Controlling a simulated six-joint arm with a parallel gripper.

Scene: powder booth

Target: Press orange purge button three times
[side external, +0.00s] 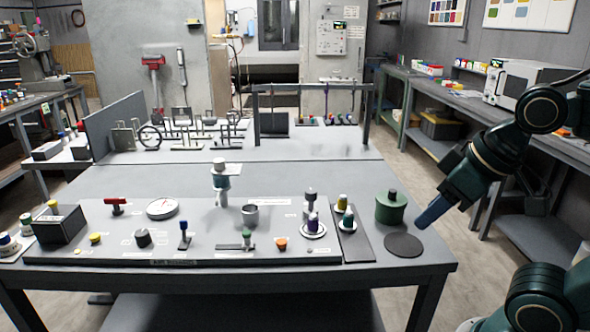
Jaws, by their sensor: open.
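The orange button (281,244) sits toward the front right of the grey control panel (205,249), and nothing covers it. It is small and low, with its top facing up. My gripper (420,224) is at the right end of the table, pointing down and to the left, with blue fingers. It is open and empty, just above a black round pad (404,245) and well to the right of the orange button.
A green canister (391,208) stands beside my gripper. The table behind the panel is partly clear.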

